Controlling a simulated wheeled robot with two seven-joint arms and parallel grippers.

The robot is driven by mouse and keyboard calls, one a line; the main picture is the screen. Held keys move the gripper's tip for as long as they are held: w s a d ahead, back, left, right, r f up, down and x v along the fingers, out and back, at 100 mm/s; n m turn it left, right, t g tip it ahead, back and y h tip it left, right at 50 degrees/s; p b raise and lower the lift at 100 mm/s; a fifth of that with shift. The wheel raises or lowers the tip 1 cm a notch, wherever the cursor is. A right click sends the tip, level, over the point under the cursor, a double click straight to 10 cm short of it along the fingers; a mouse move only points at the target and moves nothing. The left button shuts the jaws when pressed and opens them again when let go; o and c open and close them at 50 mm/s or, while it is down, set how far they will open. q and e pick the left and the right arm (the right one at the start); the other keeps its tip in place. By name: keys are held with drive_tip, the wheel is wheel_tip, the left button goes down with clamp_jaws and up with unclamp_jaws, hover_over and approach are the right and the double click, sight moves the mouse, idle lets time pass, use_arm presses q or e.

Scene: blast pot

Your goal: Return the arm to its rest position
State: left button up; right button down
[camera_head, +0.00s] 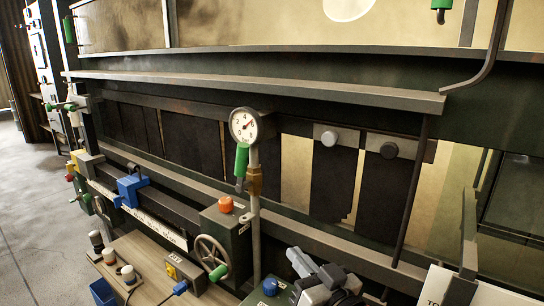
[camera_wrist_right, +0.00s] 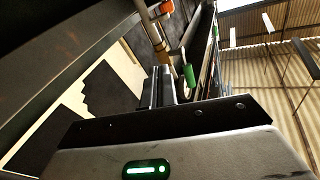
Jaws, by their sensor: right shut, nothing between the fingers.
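My right gripper (camera_head: 298,260) is at the bottom of the head view, right of the gauge post, in front of the machine's lower rail. In the right wrist view its fingers (camera_wrist_right: 160,72) are together, with nothing between them. It holds nothing, and I cannot tell from these frames whether it touches anything. My left gripper is not in view.
A pressure gauge (camera_head: 244,125) stands on a post with a green-handled valve (camera_head: 241,160). A handwheel (camera_head: 211,253) and an orange knob (camera_head: 226,204) are left of my right gripper. A blue clamp (camera_head: 131,188) sits on the rail. Open floor (camera_head: 30,210) lies far left.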

drive_tip(key=s+d+f+g+h, duration=0.1)
drive_tip(key=s+d+f+g, duration=0.1)
drive_tip(key=s+f, duration=0.1)
drive_tip(key=s+d+f+g+h, duration=0.2)
drive_tip(key=s+f, duration=0.2)
drive_tip(key=f, duration=0.1)
drive_tip(key=s+d+f+m+g+h, duration=0.1)
drive_tip(key=s+d+f+g+h, duration=0.1)
drive_tip(key=s+d+f, duration=0.1)
drive_tip(key=shift+s+f, duration=0.65)
drive_tip(key=s+d+f+g+h, duration=0.2)
drive_tip(key=s+d+g, duration=0.2)
drive_tip(key=s, duration=0.4)
drive_tip(key=s+d+f+g+h, duration=0.2)
drive_tip(key=s+d+f+g, duration=0.15)
drive_tip(key=s, duration=0.45)
drive_tip(key=w+a+f+t+y, duration=0.2)
drive_tip(key=w+a+f+t, duration=0.3)
drive_tip(key=f+t, duration=0.1)
drive_tip(key=shift+w+f+t+y, duration=0.35)
drive_tip(key=shift+f+t+y, duration=0.05)
drive_tip(key=shift+t, duration=0.15)
drive_tip(key=shift+a, duration=0.1)
